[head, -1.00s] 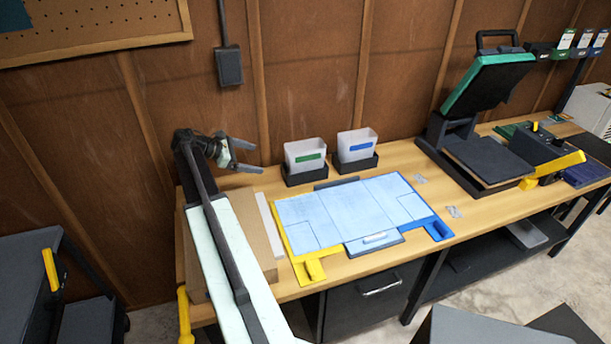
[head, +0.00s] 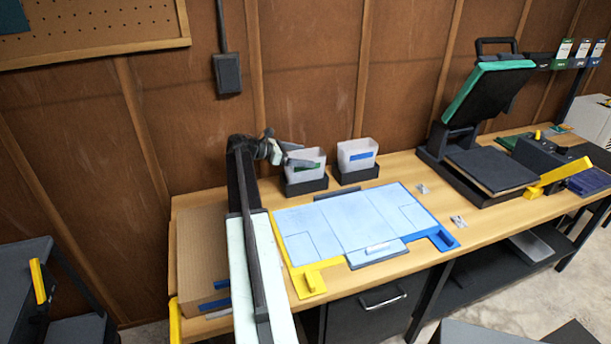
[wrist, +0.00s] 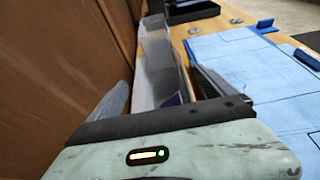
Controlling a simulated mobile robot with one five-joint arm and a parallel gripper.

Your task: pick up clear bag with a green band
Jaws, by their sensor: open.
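The clear bag with a green band (head: 307,176) stands upright in a dark holder at the back of the bench, partly hidden by my gripper. My gripper (head: 304,154) is open at the bag's upper left in the head view. In the wrist view, a pale translucent bag shape (wrist: 156,62) lies ahead between the fingers of my gripper (wrist: 160,80). Its green band cannot be made out there, and whether a finger touches it is unclear.
A similar clear bag with a blue band (head: 357,154) stands just to the right. A light blue mat (head: 350,225) with yellow and blue corners lies in front. The wooden wall (head: 300,70) is close behind. A press (head: 485,110) stands at right.

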